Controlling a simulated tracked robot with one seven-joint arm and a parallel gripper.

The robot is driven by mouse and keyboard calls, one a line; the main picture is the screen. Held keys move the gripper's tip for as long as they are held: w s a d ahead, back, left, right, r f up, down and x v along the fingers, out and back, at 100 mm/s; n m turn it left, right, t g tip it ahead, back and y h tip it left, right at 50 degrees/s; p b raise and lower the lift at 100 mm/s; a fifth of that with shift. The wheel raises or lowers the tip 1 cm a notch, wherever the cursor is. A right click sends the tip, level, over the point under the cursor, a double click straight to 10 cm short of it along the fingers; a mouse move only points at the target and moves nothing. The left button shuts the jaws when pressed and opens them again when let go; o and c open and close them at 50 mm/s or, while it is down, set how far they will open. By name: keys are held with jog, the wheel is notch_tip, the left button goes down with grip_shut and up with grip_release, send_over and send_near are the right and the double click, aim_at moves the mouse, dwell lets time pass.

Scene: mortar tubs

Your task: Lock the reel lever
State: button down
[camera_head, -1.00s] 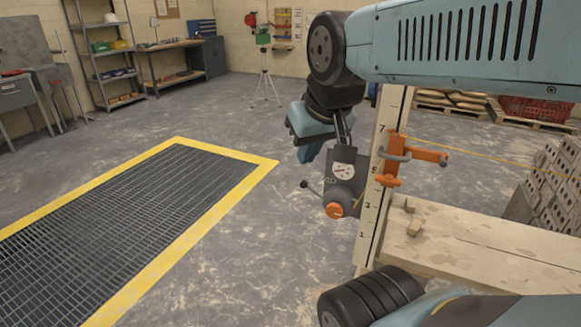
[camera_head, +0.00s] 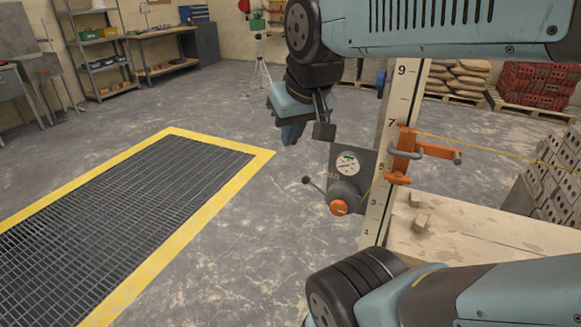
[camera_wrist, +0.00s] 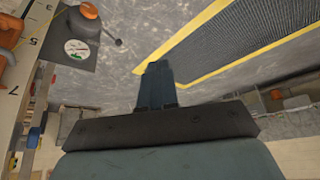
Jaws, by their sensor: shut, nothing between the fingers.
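The reel (camera_head: 343,190) is a grey round body with an orange knob (camera_head: 338,208), fixed beside an upright numbered staff (camera_head: 402,110). Behind it is a dark plate (camera_head: 369,165) with a white dial (camera_head: 348,163) showing green. The reel lever (camera_head: 313,186) is a thin rod with a black ball end, sticking out left and slightly up. In the wrist view the reel knob (camera_wrist: 88,11), dial (camera_wrist: 76,47) and lever ball (camera_wrist: 118,42) are at the upper left. My gripper (camera_head: 290,141) is shut and empty, above and left of the reel, apart from the lever. It also shows in the wrist view (camera_wrist: 156,66).
An orange clamp (camera_head: 404,155) on the staff holds a yellow line (camera_head: 480,144) running right. A wooden bench (camera_head: 460,235) with small wood blocks is at right, near stacked blocks (camera_head: 560,170). A yellow-edged floor grate (camera_head: 130,215) lies left. Open floor lies between.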

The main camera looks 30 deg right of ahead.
jog(key=w+d+m+g, duration=0.1)
jog(key=w+d+m, duration=0.15)
jog(key=w, duration=0.45)
jog(key=m+g+h, duration=0.2)
jog(key=m+g, duration=0.3)
jog(key=m, duration=0.3)
send_over(305, 177)
jog(key=a, duration=0.3)
notch_tip(305, 177, down, 16)
jog(key=shift+w+f, duration=0.2)
jog(key=shift+w, duration=0.2)
jog(key=shift+f, duration=0.1)
jog(key=f, duration=0.4)
jog(key=d+f, duration=0.1)
jog(key=f, duration=0.4)
jog(key=s+d+f, duration=0.1)
jog(key=f, duration=0.3)
jog(key=shift+d+f, duration=0.2)
jog(key=shift+f, duration=0.1)
